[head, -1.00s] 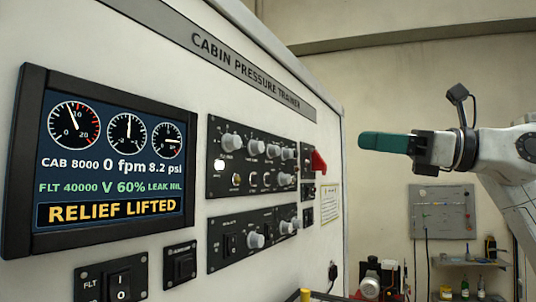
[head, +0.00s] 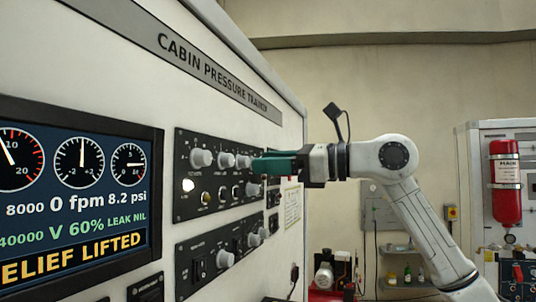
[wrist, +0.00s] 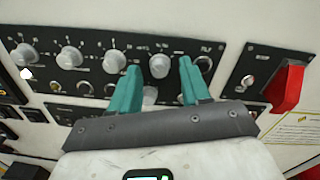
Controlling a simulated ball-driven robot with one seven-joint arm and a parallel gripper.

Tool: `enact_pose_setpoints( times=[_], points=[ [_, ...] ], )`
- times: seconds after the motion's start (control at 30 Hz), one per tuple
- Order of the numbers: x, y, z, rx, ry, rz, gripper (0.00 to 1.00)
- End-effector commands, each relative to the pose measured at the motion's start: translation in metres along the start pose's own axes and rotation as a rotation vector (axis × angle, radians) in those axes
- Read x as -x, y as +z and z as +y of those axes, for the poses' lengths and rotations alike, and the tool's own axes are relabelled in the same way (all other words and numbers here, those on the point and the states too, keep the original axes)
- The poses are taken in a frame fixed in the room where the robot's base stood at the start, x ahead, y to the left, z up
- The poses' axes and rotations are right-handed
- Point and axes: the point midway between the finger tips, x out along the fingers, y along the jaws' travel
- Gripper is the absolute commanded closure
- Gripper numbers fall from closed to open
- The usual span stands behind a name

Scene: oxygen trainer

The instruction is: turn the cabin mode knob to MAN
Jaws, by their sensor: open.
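The upper black panel (head: 180,206) carries a row of grey knobs; its small labels are too blurred to read, so I cannot tell which knob is the cabin mode knob. In the head view my gripper (head: 257,165) is at the right end of this row and hides the last knob. In the wrist view my gripper (wrist: 161,64) is open, with one green finger on either side of the rightmost large knob (wrist: 160,66). Contact with the knob cannot be made out. Other knobs (wrist: 69,57) stand to its left.
A red switch handle (wrist: 287,88) sits on a separate panel right of my gripper. Small switches lie below the knobs, and a lower black panel (head: 186,262) has more controls. The screen (head: 80,190) shows a RELIEF LIFTED message. A red cylinder (head: 505,180) hangs far right.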

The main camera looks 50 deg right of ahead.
Motion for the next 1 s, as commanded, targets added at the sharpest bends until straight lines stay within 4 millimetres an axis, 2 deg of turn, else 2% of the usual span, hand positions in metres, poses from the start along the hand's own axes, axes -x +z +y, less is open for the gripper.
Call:
enact_pose_setpoints(
  times=[0.1, 0.4, 0.9, 1.0],
  points=[
    [-0.0070, 0.0003, 0.0001, 0.000, 0.001, 0.000, 0.53],
    [-0.0085, -0.0006, 0.0002, 0.001, 0.000, 0.000, 0.53],
    [-0.0083, -0.0002, 0.0002, 0.000, 0.000, 0.000, 1.00],
    [-0.0083, -0.0002, 0.0002, 0.001, 0.000, 0.000, 1.00]
  ],
)
